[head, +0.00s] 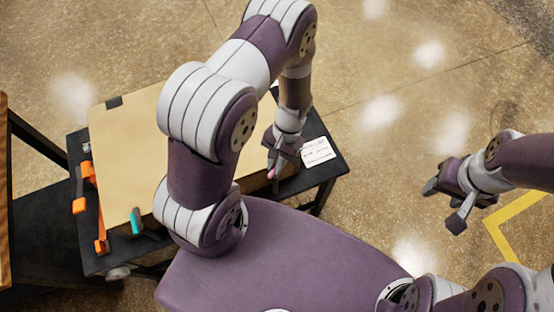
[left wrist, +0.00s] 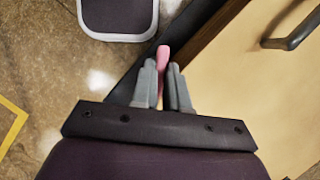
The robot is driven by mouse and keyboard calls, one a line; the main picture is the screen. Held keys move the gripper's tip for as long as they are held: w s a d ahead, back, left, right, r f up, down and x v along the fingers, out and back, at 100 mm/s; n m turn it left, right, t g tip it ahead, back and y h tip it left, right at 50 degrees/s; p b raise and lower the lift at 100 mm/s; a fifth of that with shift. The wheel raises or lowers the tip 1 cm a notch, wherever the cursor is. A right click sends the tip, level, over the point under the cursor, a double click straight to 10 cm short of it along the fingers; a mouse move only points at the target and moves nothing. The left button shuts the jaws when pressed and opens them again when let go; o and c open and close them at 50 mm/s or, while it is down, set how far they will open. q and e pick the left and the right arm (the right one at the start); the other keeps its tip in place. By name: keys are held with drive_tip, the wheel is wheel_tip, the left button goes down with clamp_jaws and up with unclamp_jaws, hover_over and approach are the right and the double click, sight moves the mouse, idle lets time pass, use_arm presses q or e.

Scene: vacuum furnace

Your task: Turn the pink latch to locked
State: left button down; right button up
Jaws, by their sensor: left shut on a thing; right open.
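The pink latch (head: 271,174) shows as a small tip at the right side of the tan furnace box (head: 125,150) in the head view. In the left wrist view the pink latch (left wrist: 163,54) stands up between the fingers of my left gripper (left wrist: 163,85), its rounded end sticking out past the fingertips. My left gripper (head: 283,163) is shut on the latch. Its lower part is hidden by the fingers, and I cannot tell its locked or unlocked marking. My right gripper (head: 449,205) is open and empty, out over the floor at the right.
The box rests on a dark table (head: 100,262). Orange parts (head: 81,205) and a teal handle (head: 136,221) are at its left and front. A white label card (head: 318,151) lies right of the latch. A dark handle (left wrist: 291,30) shows on the tan panel. The floor at right is clear.

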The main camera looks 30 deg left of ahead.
use_arm(q)
drive_tip(key=n+h, duration=0.1)
drive_tip(key=n, duration=0.2)
drive_tip(key=n+h+p, duration=0.1)
drive_tip(key=n, duration=0.1)
drive_tip(key=shift+s+a+n, duration=0.15)
drive_tip(key=shift+a+n, duration=0.05)
drive_tip(key=shift+n, duration=0.2)
drive_tip(key=n+h, duration=0.1)
drive_tip(key=n, duration=0.1)
drive_tip(key=n+t+h, duration=0.1)
drive_tip(key=n, duration=0.2)
drive_tip(key=shift+s+a+t, duration=0.1)
drive_tip(key=shift+t, duration=0.2)
drive_tip(key=shift+n, duration=0.4)
drive_tip(key=c, duration=1.1)
unclamp_jaws()
drive_tip(key=shift+c, duration=0.2)
drive_tip(key=v, duration=1.2)
drive_tip(key=shift+r, duration=0.35)
